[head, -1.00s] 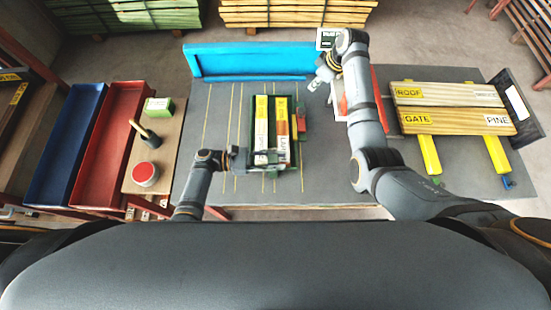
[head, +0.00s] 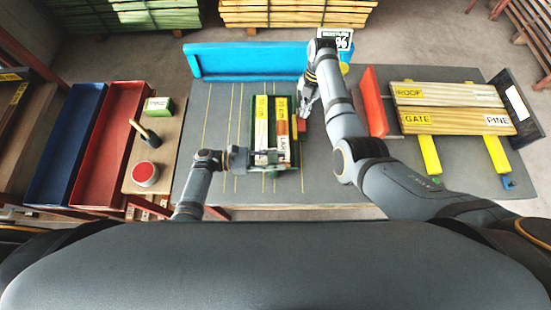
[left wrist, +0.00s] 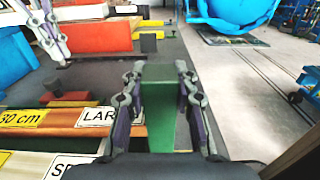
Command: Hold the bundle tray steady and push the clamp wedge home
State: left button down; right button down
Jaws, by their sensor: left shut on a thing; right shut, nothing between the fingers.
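The bundle tray (head: 297,160) is a dark green tray on the grey table, holding long wooden boards with yellow and white labels. My left gripper (head: 268,158) is shut on the tray's near end; in the left wrist view its fingers stand either side of the green tray wall (left wrist: 165,105). A small red block, apparently the clamp wedge (head: 301,125), sits at the tray's right side; a red block also shows in the left wrist view (left wrist: 75,96). My right gripper (head: 304,108) is shut and empty close to that block, partly hiding it. I cannot tell whether they touch.
A blue panel (head: 245,60) stands at the table's back left. A red upright plate (head: 375,100) stands right of my right arm. Labelled boards (head: 450,95) lie on yellow bars at right. Red and blue bins (head: 100,150) stand at left. The table left of the tray is clear.

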send_over(301, 129)
jog(key=shift+w+d+f, duration=0.1)
jog(key=shift+w+f, duration=0.1)
jog(key=shift+f, duration=1.15)
jog(key=shift+w+d+f, duration=0.1)
jog(key=shift+w+f, duration=0.1)
jog(key=shift+f, duration=1.1)
jog(key=shift+w+x, duration=0.15)
jog(key=shift+x, duration=0.65)
jog(key=shift+w+x, duration=0.15)
jog(key=shift+x, duration=0.65)
jog(key=shift+d+f, duration=0.15)
jog(key=shift+d, duration=0.05)
notch_tip(301, 129, up, 7)
jog(key=s, duration=0.2)
jog(key=shift+w, duration=0.1)
